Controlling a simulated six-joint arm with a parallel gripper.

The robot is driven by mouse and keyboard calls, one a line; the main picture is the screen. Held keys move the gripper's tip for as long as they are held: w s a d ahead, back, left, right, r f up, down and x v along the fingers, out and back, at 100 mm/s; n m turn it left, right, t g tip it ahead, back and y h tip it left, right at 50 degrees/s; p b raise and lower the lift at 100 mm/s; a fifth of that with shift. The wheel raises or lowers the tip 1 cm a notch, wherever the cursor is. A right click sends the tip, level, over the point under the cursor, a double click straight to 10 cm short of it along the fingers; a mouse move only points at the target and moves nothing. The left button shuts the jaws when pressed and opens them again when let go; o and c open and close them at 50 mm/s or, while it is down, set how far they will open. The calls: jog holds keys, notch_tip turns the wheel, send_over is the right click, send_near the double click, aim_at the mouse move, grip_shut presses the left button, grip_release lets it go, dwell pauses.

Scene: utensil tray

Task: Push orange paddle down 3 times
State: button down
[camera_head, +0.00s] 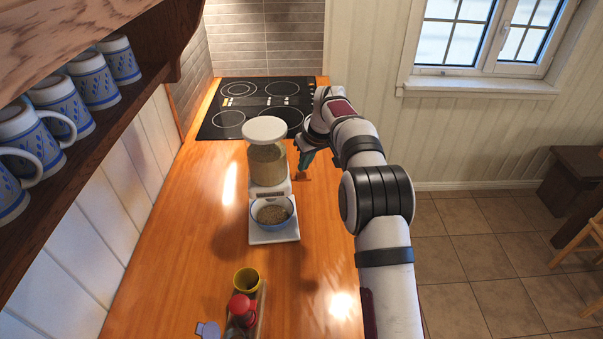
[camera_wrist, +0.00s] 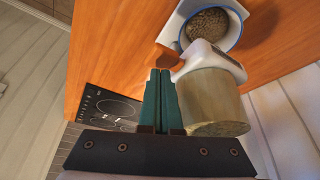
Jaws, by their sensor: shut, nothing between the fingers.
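The dispenser (camera_head: 267,165), a clear jar of grain with a white lid on a white stand, is upright on the wooden counter. Its small orange-brown paddle (camera_head: 304,174) sticks out to the right; it also shows in the wrist view (camera_wrist: 167,61). A blue-rimmed white bowl (camera_head: 287,222) holding grain sits on the stand's base. My gripper (camera_head: 305,163) is to the right of the jar, close to the paddle. In the wrist view its green fingers (camera_wrist: 160,74) are shut together and empty, their tips beside the paddle. I cannot tell whether they touch it.
A black cooktop (camera_head: 225,95) lies behind the dispenser. A yellow cup (camera_head: 246,279) and a red-topped container (camera_head: 241,308) stand at the front of the counter (camera_head: 190,225). Several blue-patterned mugs (camera_head: 62,104) sit on the left shelf. The counter left of the dispenser is clear.

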aim_at(305, 175)
jog(key=shift+f, duration=1.35)
jog(key=shift+r, duration=1.55)
jog(key=shift+r, duration=0.1)
jog(key=shift+r, duration=2.45)
